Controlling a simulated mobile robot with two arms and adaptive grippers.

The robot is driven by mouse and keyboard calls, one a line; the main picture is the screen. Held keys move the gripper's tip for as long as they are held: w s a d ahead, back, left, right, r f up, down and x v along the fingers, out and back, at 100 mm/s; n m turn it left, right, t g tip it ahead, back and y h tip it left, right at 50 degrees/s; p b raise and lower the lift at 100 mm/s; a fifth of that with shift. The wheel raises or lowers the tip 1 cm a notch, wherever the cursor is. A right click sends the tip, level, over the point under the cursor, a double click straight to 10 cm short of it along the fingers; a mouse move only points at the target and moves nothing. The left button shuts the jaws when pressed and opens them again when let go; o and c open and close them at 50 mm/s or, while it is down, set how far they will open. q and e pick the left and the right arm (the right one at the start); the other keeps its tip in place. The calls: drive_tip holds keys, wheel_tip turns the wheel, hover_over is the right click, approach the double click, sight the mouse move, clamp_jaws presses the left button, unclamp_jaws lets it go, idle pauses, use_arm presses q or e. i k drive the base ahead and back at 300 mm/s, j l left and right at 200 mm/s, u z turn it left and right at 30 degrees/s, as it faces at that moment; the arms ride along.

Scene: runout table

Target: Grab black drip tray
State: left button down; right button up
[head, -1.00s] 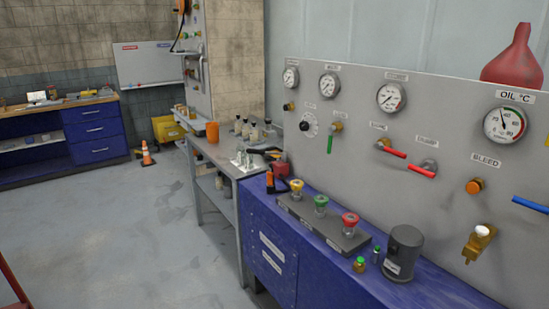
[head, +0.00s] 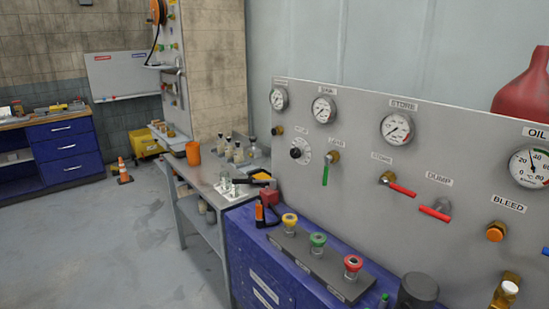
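I cannot make out a black drip tray for certain in the head view. A small black item (head: 262,182) lies at the near end of the grey workbench (head: 208,181), partly hidden behind a red object, and its shape is too small to tell. Neither of my grippers is in view.
A blue cabinet (head: 252,262) holds a dark block (head: 300,257) with yellow, green and red knobs. A grey gauge panel (head: 350,165) stands behind it. An orange cup (head: 193,152) and several bottles stand on the workbench. Open floor (head: 110,240) lies left; a cone (head: 124,171) stands farther back.

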sight(262, 174)
drive_tip(key=i+j+u, duration=0.35)
drive_tip(key=u, duration=0.15)
drive_tip(key=i+j+u, duration=0.1)
drive_tip(key=i+u, duration=0.35)
drive_tip(key=i+l+u, duration=0.1)
drive_tip(key=i+u, duration=0.4)
drive_tip(key=i, duration=1.9)
drive_tip(key=i+z, duration=0.3)
drive_tip(key=i, duration=0.15)
drive_tip(key=i+j+z, duration=0.15)
drive_tip(key=i+z, duration=0.15)
drive_tip(key=i+j+z, duration=0.3)
drive_tip(key=i, duration=0.2)
drive_tip(key=i+l, duration=0.05)
